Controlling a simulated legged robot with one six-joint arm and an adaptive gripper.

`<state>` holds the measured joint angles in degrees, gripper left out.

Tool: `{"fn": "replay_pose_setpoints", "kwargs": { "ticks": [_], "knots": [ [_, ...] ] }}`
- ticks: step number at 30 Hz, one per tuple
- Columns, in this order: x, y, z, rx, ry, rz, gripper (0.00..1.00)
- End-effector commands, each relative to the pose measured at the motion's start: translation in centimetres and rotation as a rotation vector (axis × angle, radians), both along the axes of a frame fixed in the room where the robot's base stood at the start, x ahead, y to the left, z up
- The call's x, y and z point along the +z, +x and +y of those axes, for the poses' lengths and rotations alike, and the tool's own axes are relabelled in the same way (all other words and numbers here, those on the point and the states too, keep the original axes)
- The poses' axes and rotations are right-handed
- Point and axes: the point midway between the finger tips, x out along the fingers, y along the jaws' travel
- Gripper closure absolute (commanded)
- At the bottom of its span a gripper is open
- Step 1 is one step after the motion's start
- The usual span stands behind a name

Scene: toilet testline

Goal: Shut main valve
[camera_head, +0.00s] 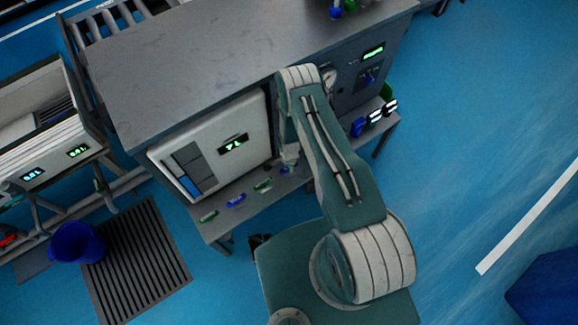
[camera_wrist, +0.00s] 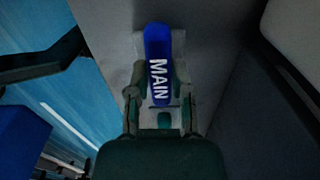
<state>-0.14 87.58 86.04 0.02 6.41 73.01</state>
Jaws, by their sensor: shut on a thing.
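The main valve's blue handle (camera_wrist: 157,48), marked MAIN in white letters, is in the middle of the wrist view. It points away from my gripper along the picture's vertical. My gripper (camera_wrist: 159,93) has one finger on each side of the handle's near end and is shut on it. In the head view my gripper (camera_head: 289,163) is low at the front of the bench, by the lower shelf. A small blue piece shows beside it there, but the handle is mostly hidden by my arm.
Green and blue handles (camera_head: 236,200) lie in a row along the lower shelf, left of my gripper. A white panel (camera_head: 215,145) with a lit display stands just behind. A blue bucket (camera_head: 78,243) and floor grate (camera_head: 137,262) are at left.

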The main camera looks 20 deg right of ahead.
Motion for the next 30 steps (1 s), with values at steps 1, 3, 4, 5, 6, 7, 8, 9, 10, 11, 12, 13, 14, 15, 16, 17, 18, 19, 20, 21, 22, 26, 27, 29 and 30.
{"fn": "replay_pose_setpoints", "kwargs": {
  "ticks": [1, 3, 4, 5, 6, 7, 8, 9, 10, 11, 12, 13, 14, 15, 16, 17, 18, 19, 20, 21, 22, 26, 27, 29, 30],
  "knots": [
    [-0.1, 0.0, 0.1, 0.000, 0.000, 0.000, 1.00],
    [-0.1, 0.0, 0.1, 0.001, 0.000, 0.000, 1.00],
    [-0.1, 0.0, 0.1, 0.001, 0.000, -0.001, 1.00],
    [-0.1, 0.0, 0.1, 0.001, 0.000, -0.001, 0.67],
    [-0.1, 0.0, 0.1, 0.001, 0.000, 0.000, 0.49],
    [-0.1, 0.0, 0.1, 0.001, 0.000, 0.000, 0.37],
    [0.0, 0.0, 0.1, 0.001, 0.000, -0.001, 0.37],
    [0.0, 0.0, 0.1, 0.001, 0.000, -0.001, 0.37],
    [0.0, 0.0, 0.1, 0.001, 0.000, -0.001, 0.37],
    [0.0, 0.0, 0.1, 0.001, 0.000, -0.001, 0.37],
    [0.0, 0.0, 0.1, 0.001, 0.000, -0.001, 0.37],
    [0.0, 0.0, 0.1, 0.001, 0.000, -0.001, 0.37],
    [0.0, 0.0, 0.1, 0.001, 0.000, -0.001, 0.37],
    [0.0, 0.0, 0.1, 0.001, 0.000, -0.001, 0.37],
    [0.0, 0.0, 0.0, 0.001, 0.000, -0.001, 0.37],
    [0.0, 0.0, 0.0, 0.000, 0.000, -0.001, 0.37],
    [0.1, 0.0, 0.0, 0.000, 0.000, -0.001, 0.37],
    [0.2, 0.0, 0.0, 0.000, 0.001, -0.002, 0.37],
    [0.3, 0.1, 0.0, 0.001, 0.000, -0.002, 0.37],
    [0.6, 0.1, 0.0, 0.001, 0.000, -0.002, 0.37],
    [0.9, 0.1, 0.0, 0.001, 0.000, -0.002, 0.37],
    [3.0, 0.2, 0.1, 0.001, 0.000, -0.003, 0.37],
    [3.7, 0.1, 0.1, 0.001, 0.000, -0.003, 0.37],
    [4.8, 0.2, 0.1, 0.001, 0.000, -0.003, 0.37],
    [5.5, 0.2, 0.1, 0.001, -0.001, -0.004, 0.37]
  ]
}}
